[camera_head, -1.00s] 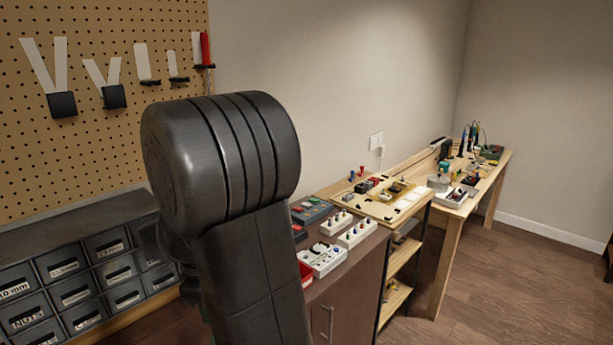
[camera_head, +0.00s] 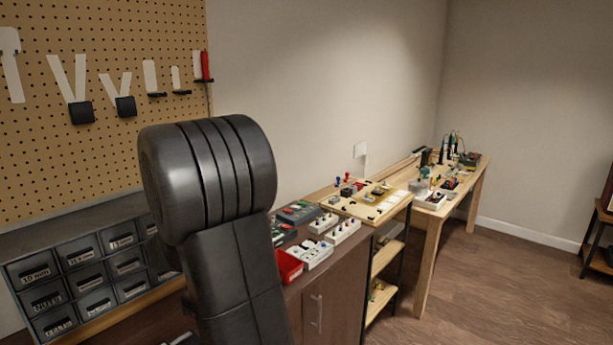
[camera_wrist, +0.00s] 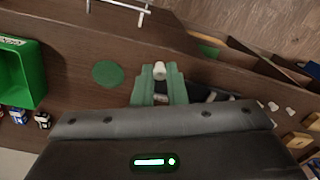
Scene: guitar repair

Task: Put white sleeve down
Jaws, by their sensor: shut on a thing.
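My gripper (camera_wrist: 158,86) shows in the wrist view, with its green fingers shut on a small white sleeve (camera_wrist: 159,69). The sleeve sticks out beyond the fingertips over a dark brown wooden surface. I cannot tell how high above the surface it is. A green round patch (camera_wrist: 107,73) lies on the surface to the left of the fingers. In the head view my own dark arm fills the middle, and the gripper and sleeve are hidden.
A green bin (camera_wrist: 22,75) stands at the left in the wrist view, with small items below it. In the head view, a brown cabinet (camera_head: 330,295) carries a red bin (camera_head: 288,266) and white trays (camera_head: 311,254). Workbenches extend behind, and drawers (camera_head: 85,270) stand at left.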

